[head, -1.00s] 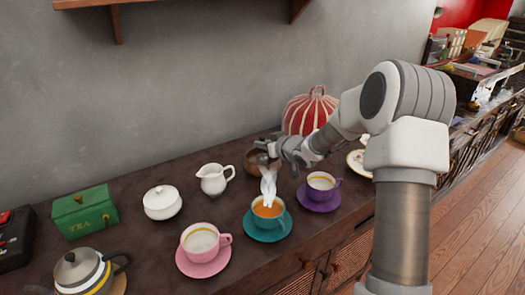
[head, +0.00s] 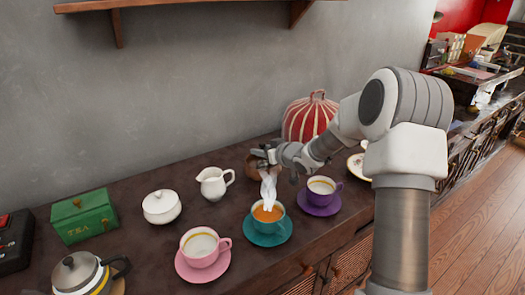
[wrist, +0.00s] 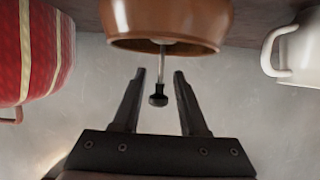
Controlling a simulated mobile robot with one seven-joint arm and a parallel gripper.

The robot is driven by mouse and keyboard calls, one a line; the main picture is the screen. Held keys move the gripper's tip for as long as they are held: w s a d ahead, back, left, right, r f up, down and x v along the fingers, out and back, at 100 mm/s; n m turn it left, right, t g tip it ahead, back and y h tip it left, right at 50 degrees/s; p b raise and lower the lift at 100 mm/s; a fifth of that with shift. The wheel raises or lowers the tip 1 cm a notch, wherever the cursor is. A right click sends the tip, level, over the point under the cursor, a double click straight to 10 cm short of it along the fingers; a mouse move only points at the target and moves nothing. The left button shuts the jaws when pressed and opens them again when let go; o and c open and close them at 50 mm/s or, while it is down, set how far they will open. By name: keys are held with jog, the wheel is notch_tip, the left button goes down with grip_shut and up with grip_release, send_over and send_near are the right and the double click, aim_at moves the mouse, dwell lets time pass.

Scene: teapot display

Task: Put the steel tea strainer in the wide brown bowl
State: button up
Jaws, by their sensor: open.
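The wide brown bowl (head: 252,166) stands on the dark counter in the head view, partly hidden behind my gripper. In the wrist view the bowl (wrist: 168,22) is at the top centre, its rim towards my fingers. The steel tea strainer (wrist: 162,62) shows only as a thin metal stem ending in a black knob, reaching out past the bowl's rim; the rest is hidden, apparently inside the bowl. My gripper (wrist: 160,74) is open, with a finger on each side of the stem and a gap on both sides. In the head view my gripper (head: 263,155) is at the bowl.
A red-and-cream striped tea cosy (head: 308,120) is behind the bowl. A white creamer (head: 214,183) stands left of it. A steaming teal cup (head: 267,213) and a purple cup (head: 321,188) are in front. Bare counter lies between the creamer and the pink cup (head: 203,246).

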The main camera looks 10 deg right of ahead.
jog(key=p+v, duration=0.3)
jog(key=v, duration=0.9)
jog(key=shift+r, duration=0.1)
